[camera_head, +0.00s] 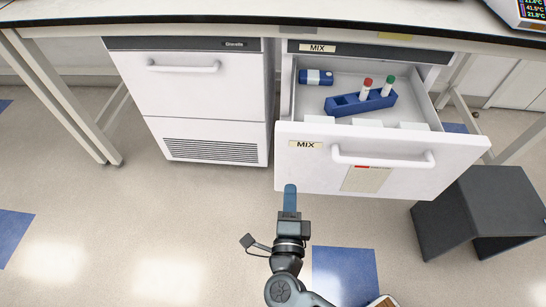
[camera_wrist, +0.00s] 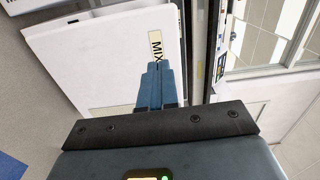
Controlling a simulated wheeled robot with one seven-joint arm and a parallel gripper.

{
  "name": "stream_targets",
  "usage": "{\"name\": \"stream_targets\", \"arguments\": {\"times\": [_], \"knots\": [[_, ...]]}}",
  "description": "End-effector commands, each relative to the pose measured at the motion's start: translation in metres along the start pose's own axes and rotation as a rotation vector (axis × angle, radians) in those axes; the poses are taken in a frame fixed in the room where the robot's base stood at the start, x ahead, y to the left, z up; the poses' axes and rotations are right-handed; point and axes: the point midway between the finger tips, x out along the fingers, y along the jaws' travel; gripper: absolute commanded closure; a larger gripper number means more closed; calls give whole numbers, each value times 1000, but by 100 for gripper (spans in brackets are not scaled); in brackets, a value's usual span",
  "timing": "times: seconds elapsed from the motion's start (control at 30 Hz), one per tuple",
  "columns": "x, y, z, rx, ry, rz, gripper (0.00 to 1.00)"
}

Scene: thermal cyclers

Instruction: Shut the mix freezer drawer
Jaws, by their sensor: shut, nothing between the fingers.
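The mix freezer drawer (camera_head: 375,178) is pulled open under the bench in the head view. Its white front carries a MIX label and a horizontal handle (camera_head: 382,160). In the wrist view the drawer front (camera_wrist: 105,60) fills the upper left, with its MIX label (camera_wrist: 155,45) just beyond the fingers. My gripper (camera_head: 290,188) is shut and empty, with its fingertips at the lower left part of the drawer front. In the wrist view my gripper (camera_wrist: 155,68) overlaps the front below the label. I cannot tell whether the fingertips touch it.
Inside the drawer are a blue rack (camera_head: 345,105) with red- and green-capped tubes, a blue item (camera_head: 316,77) and white boxes. A closed white freezer (camera_head: 185,90) stands left. A dark grey stool (camera_head: 480,205) stands right of the drawer. The bench top (camera_head: 200,19) overhangs. Floor in front is open.

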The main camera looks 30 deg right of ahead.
Motion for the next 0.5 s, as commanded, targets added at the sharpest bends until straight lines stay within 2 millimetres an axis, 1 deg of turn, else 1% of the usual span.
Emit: {"name": "stream_targets", "arguments": {"times": [0.03,0.27,0.37,0.5], "knots": [[4,-7,4,14,9,7,100],[16,-4,7,32,26,19,100],[30,-4,7,31,26,19,100],[57,-4,6,32,26,18,100]]}}
